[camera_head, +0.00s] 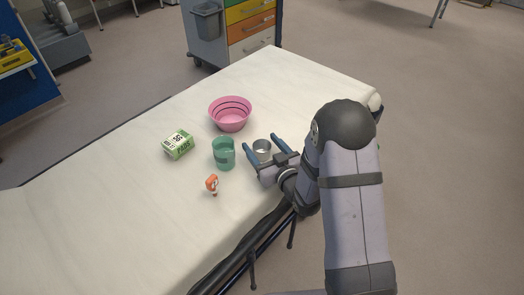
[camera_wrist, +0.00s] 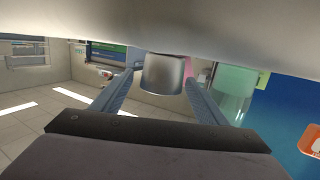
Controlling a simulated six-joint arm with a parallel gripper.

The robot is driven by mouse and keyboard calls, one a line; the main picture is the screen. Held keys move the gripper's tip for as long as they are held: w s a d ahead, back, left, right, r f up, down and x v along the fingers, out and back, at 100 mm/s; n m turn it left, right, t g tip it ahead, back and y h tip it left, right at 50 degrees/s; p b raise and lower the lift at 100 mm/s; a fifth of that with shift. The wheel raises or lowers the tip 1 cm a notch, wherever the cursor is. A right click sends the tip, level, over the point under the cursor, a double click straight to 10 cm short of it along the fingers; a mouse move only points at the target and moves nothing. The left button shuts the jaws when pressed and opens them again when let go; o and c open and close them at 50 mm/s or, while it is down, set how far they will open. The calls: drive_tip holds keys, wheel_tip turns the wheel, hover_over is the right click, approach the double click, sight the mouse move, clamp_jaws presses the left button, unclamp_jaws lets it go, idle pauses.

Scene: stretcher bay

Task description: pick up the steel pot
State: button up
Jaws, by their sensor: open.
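The steel pot (camera_head: 262,147) is a small silver cup-like vessel standing on the white stretcher. My gripper (camera_head: 262,141) is open, with its two blue fingers on either side of the pot in the head view. In the wrist view, which is upside down, the pot (camera_wrist: 162,74) is ahead, between the tips of my open gripper (camera_wrist: 163,78). I cannot tell whether either finger touches it. Part of the pot's lower side is hidden by my gripper in the head view.
A green translucent cup (camera_head: 224,154) stands close left of my gripper. A pink bowl (camera_head: 230,112) is behind it. A green-white box (camera_head: 178,144) and a small orange-white item (camera_head: 212,184) lie further left. The stretcher's (camera_head: 110,215) left part is clear.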

sight(258, 141)
drive_tip(key=shift+x, duration=1.9)
drive_tip(key=c, duration=1.1)
drive_tip(key=shift+c, duration=0.2)
wheel_tip(258, 141, up, 10)
drive_tip(key=p, duration=0.1)
